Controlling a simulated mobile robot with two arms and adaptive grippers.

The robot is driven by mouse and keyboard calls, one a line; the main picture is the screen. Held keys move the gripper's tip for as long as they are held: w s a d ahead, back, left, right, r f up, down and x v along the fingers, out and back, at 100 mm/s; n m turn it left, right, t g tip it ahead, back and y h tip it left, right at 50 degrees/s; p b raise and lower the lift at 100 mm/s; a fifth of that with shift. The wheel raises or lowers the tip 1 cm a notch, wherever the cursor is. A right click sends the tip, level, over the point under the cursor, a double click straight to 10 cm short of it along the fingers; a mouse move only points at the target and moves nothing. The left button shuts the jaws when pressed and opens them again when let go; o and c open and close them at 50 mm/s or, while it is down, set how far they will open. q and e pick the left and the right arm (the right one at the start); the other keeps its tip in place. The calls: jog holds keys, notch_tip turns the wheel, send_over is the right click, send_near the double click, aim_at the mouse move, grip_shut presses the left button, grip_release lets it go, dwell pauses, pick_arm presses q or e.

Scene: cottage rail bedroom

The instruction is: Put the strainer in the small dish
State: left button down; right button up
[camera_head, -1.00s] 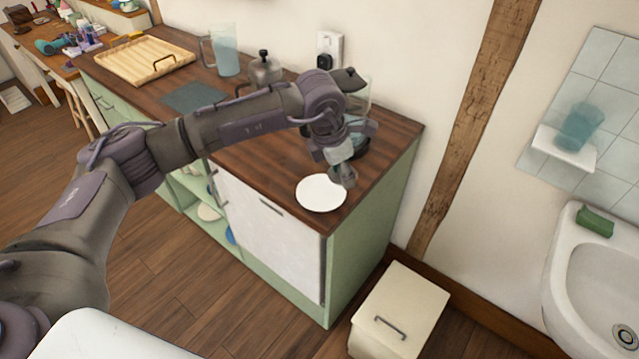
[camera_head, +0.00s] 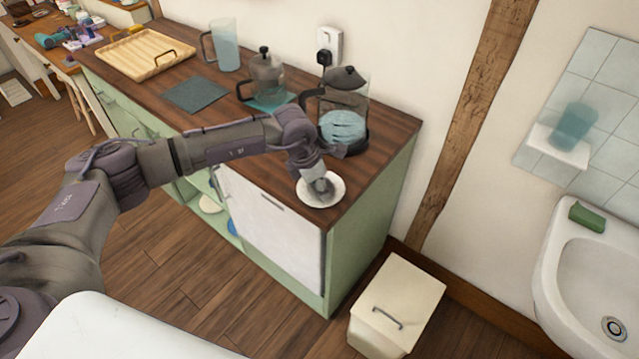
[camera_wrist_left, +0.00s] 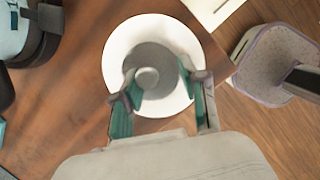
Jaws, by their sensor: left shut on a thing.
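The small dish (camera_head: 336,186) is a white round plate at the front right corner of the counter. It also shows in the left wrist view (camera_wrist_left: 116,48). My left gripper (camera_head: 319,186) is over the dish, pointing down. In the left wrist view its two teal-lined fingers (camera_wrist_left: 157,90) are shut on a round grey thing with a pale knob, which I take to be the strainer (camera_wrist_left: 150,58). It lies over the middle of the dish. I cannot tell whether it touches the dish. My right gripper is not in view.
A kettle (camera_head: 343,98) and a glass press (camera_head: 267,73) stand behind on the wooden counter (camera_head: 225,115). A jug (camera_head: 224,45) and a wooden tray (camera_head: 140,55) are farther left. A cream bin (camera_head: 400,305) stands on the floor at the counter's right.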

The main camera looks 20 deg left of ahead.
pick_arm(q)
jog(key=c, duration=0.9)
grip_release()
jog(key=shift+f, duration=0.1)
jog(key=shift+o, duration=0.2)
jog(key=shift+r, duration=0.25)
jog(key=shift+a+r, duration=0.15)
jog(key=shift+r, duration=0.2)
jog(key=b+v, duration=0.2)
jog(key=v, duration=0.9)
jog(key=shift+b, duration=0.35)
jog(key=shift+s, duration=0.1)
